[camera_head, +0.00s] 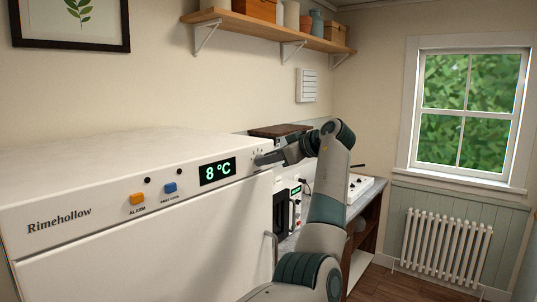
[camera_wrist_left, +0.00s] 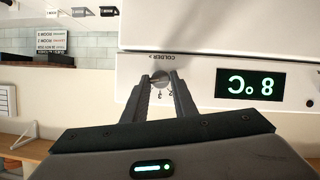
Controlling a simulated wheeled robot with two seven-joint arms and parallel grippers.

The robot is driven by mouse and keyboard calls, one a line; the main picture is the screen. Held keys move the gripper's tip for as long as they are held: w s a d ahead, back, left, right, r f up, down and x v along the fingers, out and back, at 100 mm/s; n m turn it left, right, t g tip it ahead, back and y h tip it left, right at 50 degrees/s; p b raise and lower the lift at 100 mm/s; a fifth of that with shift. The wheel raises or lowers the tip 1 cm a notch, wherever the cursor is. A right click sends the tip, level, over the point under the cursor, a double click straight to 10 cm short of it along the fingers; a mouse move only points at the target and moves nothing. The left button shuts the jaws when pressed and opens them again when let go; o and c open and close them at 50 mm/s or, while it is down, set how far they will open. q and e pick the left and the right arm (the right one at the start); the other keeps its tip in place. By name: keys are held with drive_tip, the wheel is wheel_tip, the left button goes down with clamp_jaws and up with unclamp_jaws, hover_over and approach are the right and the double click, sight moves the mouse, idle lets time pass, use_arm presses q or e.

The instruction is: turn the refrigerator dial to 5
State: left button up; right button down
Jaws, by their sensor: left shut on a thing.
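The refrigerator (camera_head: 150,235) is white, with "Rimehollow" on its front panel and a lit display (camera_head: 217,171) reading 8 °C. My left gripper (camera_head: 262,159) reaches the right end of that panel, right of the display. In the left wrist view, my left gripper (camera_wrist_left: 159,82) is shut on the small round dial (camera_wrist_left: 160,76), one finger on each side. "COLDER >" is printed beside the dial, upside down in this view. Small marks show around the dial, but the fingers hide part of it and I cannot read its setting. My right gripper is not in view.
An orange alarm button (camera_head: 137,198) and a blue button (camera_head: 170,188) sit left of the display. A shelf (camera_head: 270,28) hangs above. Floor shows by the radiator (camera_head: 446,241).

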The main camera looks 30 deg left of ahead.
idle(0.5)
use_arm(q)
drive_tip(key=o, duration=1)
drive_tip(key=shift+o, duration=0.2)
drive_tip(key=shift+d, duration=0.1)
drive_tip(key=b+v, duration=0.6)
drive_tip(key=v, duration=1.1)
drive_tip(key=shift+b, duration=0.4)
drive_tip(key=shift+w+d, duration=0.1)
drive_tip(key=shift+w, duration=0.1)
